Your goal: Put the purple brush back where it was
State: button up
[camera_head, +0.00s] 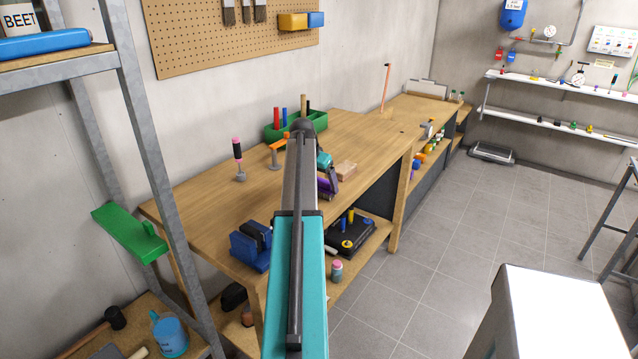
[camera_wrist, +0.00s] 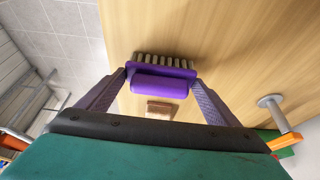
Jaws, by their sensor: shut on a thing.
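The purple brush (camera_wrist: 160,85) is between the two fingers of my gripper (camera_wrist: 158,76), which is shut on it. Its pale bristles point to the top of the wrist picture, away from my gripper. The wooden workbench top (camera_wrist: 230,50) lies behind the brush in that view. In the head view a small purple patch (camera_head: 327,184) shows beside my arm over the workbench (camera_head: 205,198). My arm hides much of the gripper there. I cannot tell how high the brush is above the wood.
A wooden block (camera_head: 345,169) lies close by on the bench. A pegboard (camera_head: 225,45) hangs behind. Bare wood shows left of centre.

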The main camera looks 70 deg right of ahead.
jog(key=shift+f, duration=0.2)
jog(key=shift+f, duration=0.15)
jog(key=o, duration=1)
jog(key=b+v, duration=0.2)
jog(key=v, duration=1)
jog(key=shift+r, duration=0.2)
